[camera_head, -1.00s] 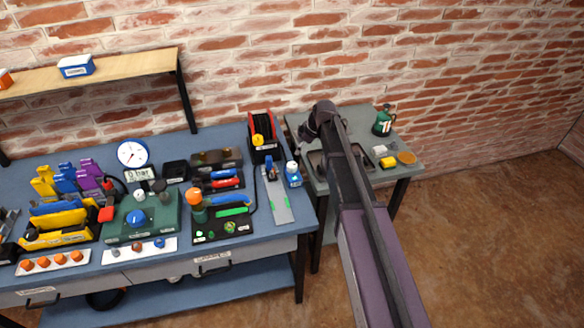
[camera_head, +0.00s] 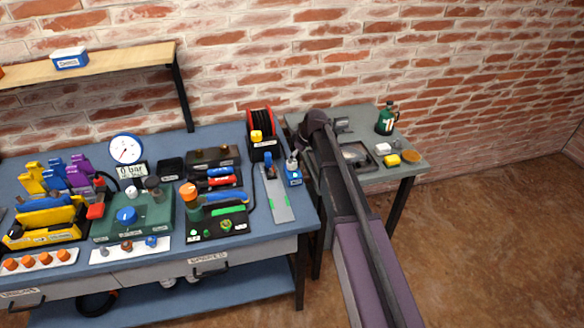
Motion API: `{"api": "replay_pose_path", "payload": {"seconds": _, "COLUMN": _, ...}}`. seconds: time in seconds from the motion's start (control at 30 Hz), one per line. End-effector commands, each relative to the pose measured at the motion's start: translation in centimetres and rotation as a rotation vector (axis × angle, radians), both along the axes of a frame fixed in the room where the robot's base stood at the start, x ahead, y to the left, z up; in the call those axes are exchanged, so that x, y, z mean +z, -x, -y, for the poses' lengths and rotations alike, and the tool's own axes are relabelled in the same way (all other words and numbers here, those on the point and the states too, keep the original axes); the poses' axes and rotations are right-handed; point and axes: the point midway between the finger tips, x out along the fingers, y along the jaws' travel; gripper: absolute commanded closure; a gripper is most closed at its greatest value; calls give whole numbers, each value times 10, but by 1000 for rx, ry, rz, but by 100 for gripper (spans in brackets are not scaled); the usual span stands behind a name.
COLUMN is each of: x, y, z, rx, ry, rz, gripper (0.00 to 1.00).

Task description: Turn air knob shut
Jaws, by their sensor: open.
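A green box (camera_head: 160,214) stands on the blue workbench, with a round blue knob (camera_head: 126,215) on its top that looks like the air knob. Its label is too small to read. Behind the box a white round gauge (camera_head: 126,149) stands above a display (camera_head: 131,170) that reads 0 bar. My arm reaches up from the lower right to a dark joint beside the bench's right end, well right of the knob. My gripper cannot be made out; it seems hidden behind the arm. Nothing of mine touches the green box.
A yellow rack (camera_head: 42,225) with coloured tools stands left of the green box. A grey side table (camera_head: 404,167) stands behind my arm. A wooden shelf (camera_head: 110,67) hangs above.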

Motion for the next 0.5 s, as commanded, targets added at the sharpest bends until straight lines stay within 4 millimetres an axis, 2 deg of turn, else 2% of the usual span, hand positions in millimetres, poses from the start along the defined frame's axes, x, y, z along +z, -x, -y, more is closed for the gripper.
{"api": "replay_pose_path", "payload": {"seconds": 0.1, "x": -13, "y": -3, "z": -3, "rx": 0, "ry": 0, "rz": 0, "gripper": 7}}
{"api": "replay_pose_path", "payload": {"seconds": 0.5, "x": -39, "y": -9, "z": -12, "rx": 1, "ry": 0, "rz": 0, "gripper": 7}}
